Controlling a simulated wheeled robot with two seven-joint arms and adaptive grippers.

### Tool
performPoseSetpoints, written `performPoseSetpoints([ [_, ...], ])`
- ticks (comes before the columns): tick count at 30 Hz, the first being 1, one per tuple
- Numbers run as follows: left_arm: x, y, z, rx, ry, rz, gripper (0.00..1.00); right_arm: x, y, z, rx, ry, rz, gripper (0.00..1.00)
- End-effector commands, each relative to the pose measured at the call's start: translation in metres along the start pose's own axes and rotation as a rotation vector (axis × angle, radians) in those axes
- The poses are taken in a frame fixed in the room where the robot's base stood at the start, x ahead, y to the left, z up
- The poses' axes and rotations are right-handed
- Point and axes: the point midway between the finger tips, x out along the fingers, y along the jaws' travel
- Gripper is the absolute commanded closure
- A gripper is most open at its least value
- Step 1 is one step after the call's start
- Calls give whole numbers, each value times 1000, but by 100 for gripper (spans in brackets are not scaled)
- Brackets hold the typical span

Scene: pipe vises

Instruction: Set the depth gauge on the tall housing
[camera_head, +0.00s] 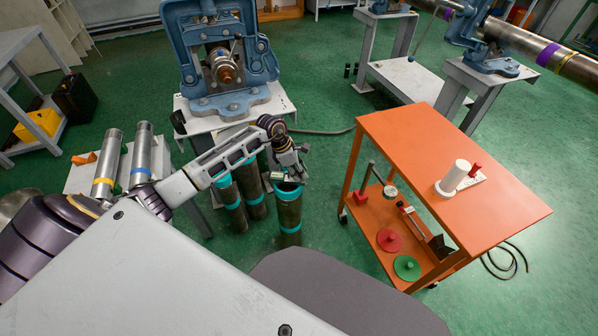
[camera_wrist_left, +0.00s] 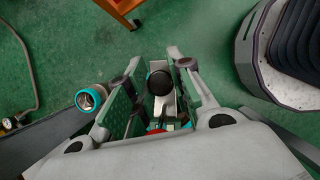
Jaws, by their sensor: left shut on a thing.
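My left gripper (camera_head: 287,174) hangs just above the rim of the front dark housing (camera_head: 289,218), a tall upright cylinder with teal bands. Two similar banded housings, one on the left (camera_head: 230,205) and one behind (camera_head: 252,192), stand beside it. The gripper is shut on a small metal piece with a round black end, which I take for the depth gauge (camera_wrist_left: 160,83); it also shows in the wrist view between the fingers (camera_wrist_left: 160,98). Its lower part is hidden. A teal-rimmed open housing (camera_wrist_left: 90,97) shows left of the fingers. My right gripper is out of view.
A blue vise (camera_head: 222,60) stands behind. Floor between housings and cart is clear.

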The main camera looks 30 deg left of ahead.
Motion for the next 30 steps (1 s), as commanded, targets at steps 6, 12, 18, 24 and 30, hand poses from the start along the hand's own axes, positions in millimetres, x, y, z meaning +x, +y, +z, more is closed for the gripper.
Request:
performPoseSetpoints([
  [6, 1, 1, 0, 0, -1, 2, 100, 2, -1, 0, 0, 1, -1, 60],
  [12, 2, 1, 0, 0, -1, 2, 100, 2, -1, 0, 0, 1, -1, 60],
  [18, 3, 1, -1, 0, -1, 2, 100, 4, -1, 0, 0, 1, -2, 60],
  [24, 5, 1, -2, 0, -1, 2, 100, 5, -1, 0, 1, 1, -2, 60],
  [30, 5, 1, -2, 0, -1, 1, 53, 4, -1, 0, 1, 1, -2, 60],
])
